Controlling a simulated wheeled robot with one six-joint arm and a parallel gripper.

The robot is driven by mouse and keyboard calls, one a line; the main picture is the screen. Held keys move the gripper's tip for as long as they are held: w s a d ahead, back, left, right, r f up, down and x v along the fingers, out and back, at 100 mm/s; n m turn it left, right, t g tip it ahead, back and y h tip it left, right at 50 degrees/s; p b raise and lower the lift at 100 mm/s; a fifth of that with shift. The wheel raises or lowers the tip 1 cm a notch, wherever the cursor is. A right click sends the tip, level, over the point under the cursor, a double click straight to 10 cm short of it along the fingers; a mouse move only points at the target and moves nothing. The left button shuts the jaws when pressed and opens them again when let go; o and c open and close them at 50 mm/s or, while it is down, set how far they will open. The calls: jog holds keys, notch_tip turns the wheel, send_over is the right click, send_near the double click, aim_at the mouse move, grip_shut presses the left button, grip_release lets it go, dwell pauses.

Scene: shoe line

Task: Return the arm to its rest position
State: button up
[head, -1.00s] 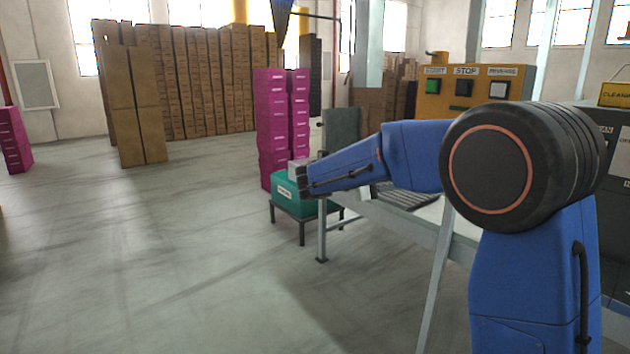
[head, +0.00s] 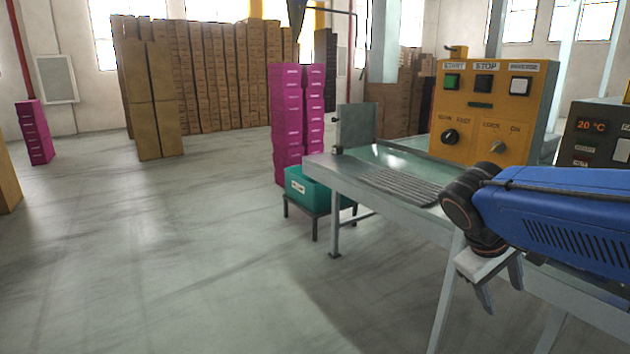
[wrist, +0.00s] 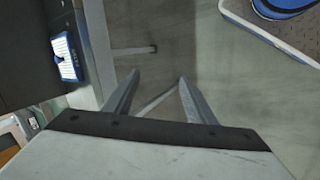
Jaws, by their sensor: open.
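My gripper (head: 499,287) hangs at the end of my blue arm at the right of the head view, its fingers pointing down beside the front edge of the metal table. In the wrist view, its two grey fingers (wrist: 155,92) stand apart with nothing between them. Below them show the floor and some metal bars. My arm is folded in at the right, and its upper part runs out of the picture.
The metal table (head: 392,218) bears a yellow control box (head: 482,145). A teal bin (head: 309,192) on a low stand is by its far end, with magenta boxes (head: 287,110) behind. Brown cartons (head: 205,75) line the back.

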jog(key=s+a+f+m+t+y, duration=0.3)
jog(key=s+a+f+y, duration=0.2)
jog(key=s, duration=0.5)
jog(key=shift+s+a+f+m+y, duration=0.35)
jog(key=shift+a+f, duration=0.65)
jog(key=shift+a, duration=0.35)
